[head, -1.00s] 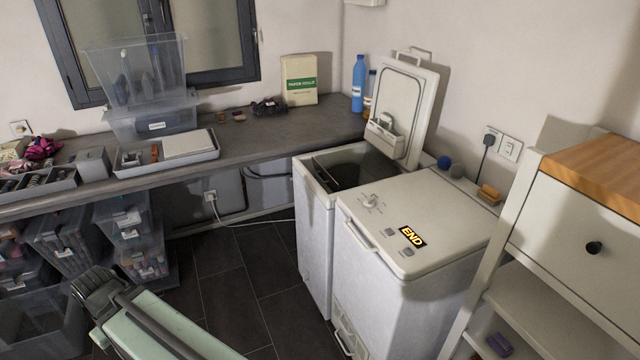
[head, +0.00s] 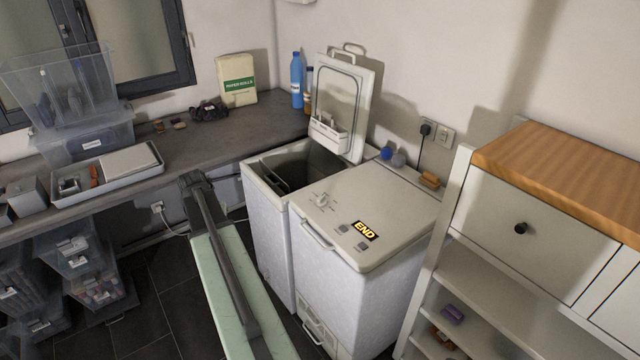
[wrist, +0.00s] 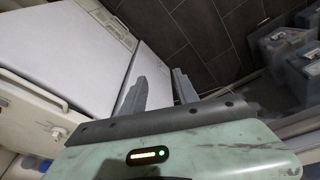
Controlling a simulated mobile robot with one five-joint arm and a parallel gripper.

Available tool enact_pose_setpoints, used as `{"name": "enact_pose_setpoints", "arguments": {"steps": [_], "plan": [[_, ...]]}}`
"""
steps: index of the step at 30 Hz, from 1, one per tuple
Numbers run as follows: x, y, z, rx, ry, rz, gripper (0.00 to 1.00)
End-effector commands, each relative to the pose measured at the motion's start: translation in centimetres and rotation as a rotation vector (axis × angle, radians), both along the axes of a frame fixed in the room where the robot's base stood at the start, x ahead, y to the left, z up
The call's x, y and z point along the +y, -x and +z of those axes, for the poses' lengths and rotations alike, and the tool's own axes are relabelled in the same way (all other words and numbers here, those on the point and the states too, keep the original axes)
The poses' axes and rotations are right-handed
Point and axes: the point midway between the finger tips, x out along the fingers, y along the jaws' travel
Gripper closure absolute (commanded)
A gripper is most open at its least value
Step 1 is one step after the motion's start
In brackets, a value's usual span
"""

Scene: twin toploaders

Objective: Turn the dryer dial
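The dial (head: 322,200) is a small pale knob near the left rear of the closed white lid of the front toploader (head: 355,290). I take this machine as the dryer, though no name is readable; a yellow-on-black END label (head: 364,231) lies on its lid. The second toploader (head: 266,230) stands beside it at the back left with its lid up. My arm reaches up left of both machines in the head view. My gripper (wrist: 158,88) shows in the wrist view with its two grey fingers apart and nothing between them.
The raised lid (head: 343,105) stands behind the machines. A wood-topped cabinet (head: 560,170) stands at the right.

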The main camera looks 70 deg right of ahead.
Motion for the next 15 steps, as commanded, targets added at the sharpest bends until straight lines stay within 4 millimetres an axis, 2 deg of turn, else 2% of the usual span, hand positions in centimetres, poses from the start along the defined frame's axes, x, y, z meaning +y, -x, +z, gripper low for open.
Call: {"name": "enact_pose_setpoints", "arguments": {"steps": [1,2,3,6,9,10,12,15], "plan": [[-6.4,3.2,2.2,-0.015,0.022,-0.125,0.64],[-9.6,5.2,2.8,-0.025,0.038,-0.194,0.64],[-13.4,8.2,3.5,-0.036,0.056,-0.281,0.64],[-20.8,15.3,5.0,-0.058,0.099,-0.459,0.64],[-25.0,20.5,5.8,-0.071,0.128,-0.574,0.64],[-25.8,21.5,6.0,-0.075,0.134,-0.595,0.64],[-26.9,23.1,6.1,-0.078,0.143,-0.629,0.64],[-27.3,23.9,6.1,-0.079,0.147,-0.643,0.64]]}}
